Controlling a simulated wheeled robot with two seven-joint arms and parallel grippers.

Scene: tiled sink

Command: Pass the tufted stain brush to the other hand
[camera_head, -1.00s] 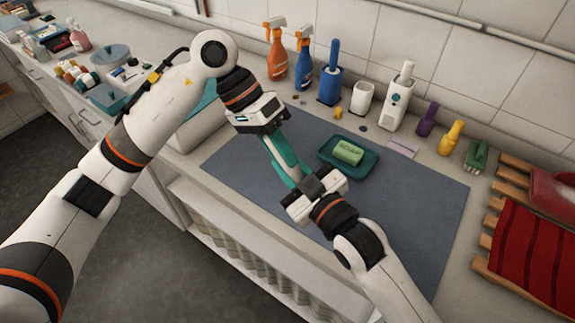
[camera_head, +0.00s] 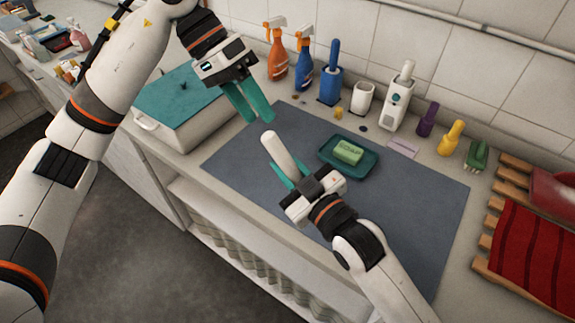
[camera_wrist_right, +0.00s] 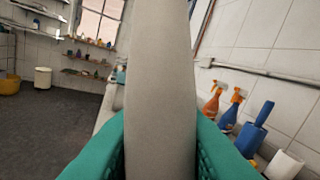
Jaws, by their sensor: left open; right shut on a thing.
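The stain brush shows as a pale, whitish handle (camera_head: 279,152) standing up from my right gripper (camera_head: 289,176) in the head view. My right gripper is shut on it, above the blue-grey mat. In the right wrist view the brush (camera_wrist_right: 160,90) fills the middle as a long pale shaft between the teal fingers (camera_wrist_right: 160,150). Its tufted end cannot be made out. My left gripper (camera_head: 248,112) is open and empty, up and to the left of the brush, with its teal fingers pointing down. It is apart from the brush.
A blue-grey mat (camera_head: 400,215) covers the counter. A teal dish with green soap (camera_head: 348,152) sits close right of my right gripper. Spray bottles (camera_head: 304,66) and a blue brush in a holder (camera_head: 331,75) stand behind. A teal-lidded box (camera_head: 172,98) is at left.

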